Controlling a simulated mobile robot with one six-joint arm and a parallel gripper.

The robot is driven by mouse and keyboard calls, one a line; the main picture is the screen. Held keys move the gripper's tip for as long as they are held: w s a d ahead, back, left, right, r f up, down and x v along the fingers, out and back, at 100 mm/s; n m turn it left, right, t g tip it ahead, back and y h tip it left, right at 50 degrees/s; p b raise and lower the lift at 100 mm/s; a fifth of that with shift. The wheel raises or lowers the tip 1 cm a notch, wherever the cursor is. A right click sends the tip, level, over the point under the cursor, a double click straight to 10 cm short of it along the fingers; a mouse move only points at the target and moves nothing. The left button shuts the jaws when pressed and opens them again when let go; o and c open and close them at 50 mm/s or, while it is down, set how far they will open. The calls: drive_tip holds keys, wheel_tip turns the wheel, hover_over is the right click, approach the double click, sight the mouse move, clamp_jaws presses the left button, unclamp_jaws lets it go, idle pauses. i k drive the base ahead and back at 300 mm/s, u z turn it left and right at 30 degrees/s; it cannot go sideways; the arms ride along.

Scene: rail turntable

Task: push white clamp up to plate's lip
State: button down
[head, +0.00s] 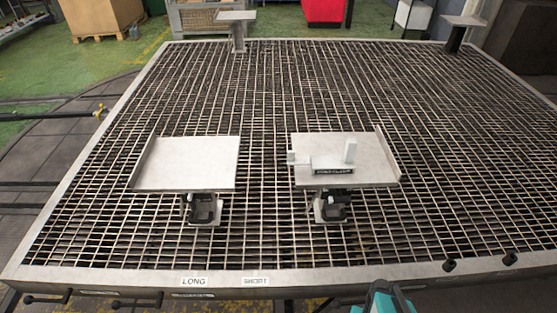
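The white clamp (350,152) sits on the right plate (370,173), a flat grey plate above the grating. My gripper is not seen; only a teal and dark part of my arm shows at the bottom edge.
A second plate (190,165) with a lip on its left stands empty to the left. Both plates rest on dark brackets. LONG (194,281) and a second label (255,281) mark the front frame. Small raised stands (237,30) are at the back corners. The grating between is clear.

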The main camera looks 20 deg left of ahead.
sight(345, 165)
drive_tip(key=z, duration=0.1)
drive_tip(key=k, duration=0.2)
drive_tip(key=u, duration=2.6)
drive_tip(key=i, duration=1.05)
drive_tip(key=u, duration=0.35)
